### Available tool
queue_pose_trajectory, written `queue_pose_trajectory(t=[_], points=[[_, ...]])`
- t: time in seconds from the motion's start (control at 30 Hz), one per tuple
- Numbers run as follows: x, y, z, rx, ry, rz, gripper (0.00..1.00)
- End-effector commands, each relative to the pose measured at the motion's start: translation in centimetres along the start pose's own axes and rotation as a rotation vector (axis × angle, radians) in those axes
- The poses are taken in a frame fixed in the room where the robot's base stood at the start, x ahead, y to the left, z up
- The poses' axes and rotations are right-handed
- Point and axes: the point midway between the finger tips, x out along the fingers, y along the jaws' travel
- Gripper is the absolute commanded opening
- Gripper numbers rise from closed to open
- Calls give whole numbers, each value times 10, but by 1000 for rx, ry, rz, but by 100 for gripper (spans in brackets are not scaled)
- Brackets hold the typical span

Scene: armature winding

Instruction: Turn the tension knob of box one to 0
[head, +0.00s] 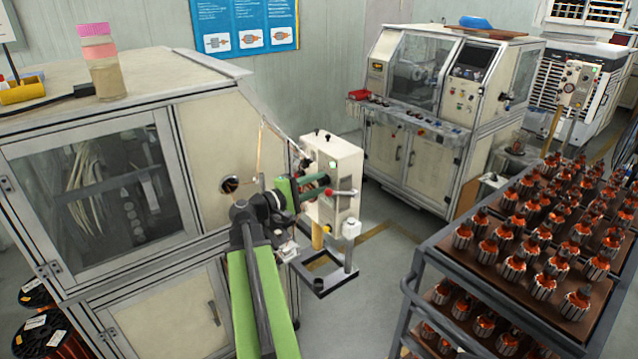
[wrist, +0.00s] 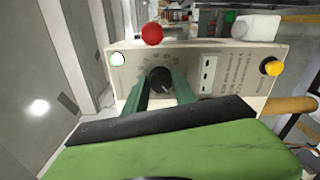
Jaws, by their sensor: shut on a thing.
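A cream control box (head: 345,165) stands on a post beside the large winding machine in the head view, and its front panel (wrist: 232,72) fills the middle of the wrist view. My gripper (head: 326,186) reaches the panel from the left. In the wrist view the two green fingers (wrist: 162,86) are shut on the black tension knob (wrist: 160,75), one on each side. Faint dial marks ring the knob, but I cannot read the numbers or be sure where its pointer stands. In the head view my gripper hides the knob.
The winding machine (head: 205,150) stands close on the left. A cart (head: 425,262) of armatures stands at right. A second box (head: 580,82) stands farther back.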

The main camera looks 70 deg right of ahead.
Motion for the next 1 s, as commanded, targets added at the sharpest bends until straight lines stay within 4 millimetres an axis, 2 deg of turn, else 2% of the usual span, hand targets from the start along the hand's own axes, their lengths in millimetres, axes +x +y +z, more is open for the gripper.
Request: queue_pose_trajectory(t=[0.3, 0.83, 0.87, 1.0], points=[[0, -3, 1, -107, -2, -8, 0], [0, -3, 1, -129, -3, -9, 0], [0, -3, 1, -129, -3, -9, 34], [0, -2, 1, -129, -3, -7, 53]])
